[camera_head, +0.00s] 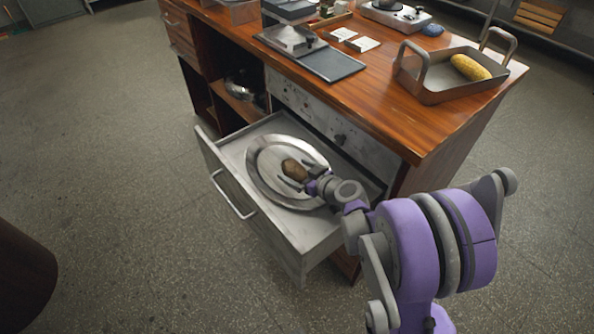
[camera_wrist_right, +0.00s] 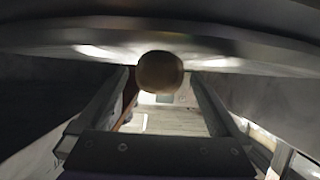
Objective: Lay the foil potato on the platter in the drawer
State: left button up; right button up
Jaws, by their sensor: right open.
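My left gripper is not in view.
The wooden counter (camera_head: 400,125) stands above the drawer.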

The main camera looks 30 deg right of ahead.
jog(key=p+v, duration=0.2)
jog(key=v, duration=1)
jog(key=shift+p, duration=0.35)
jog(key=shift+s, duration=0.1)
dwell(0.5)
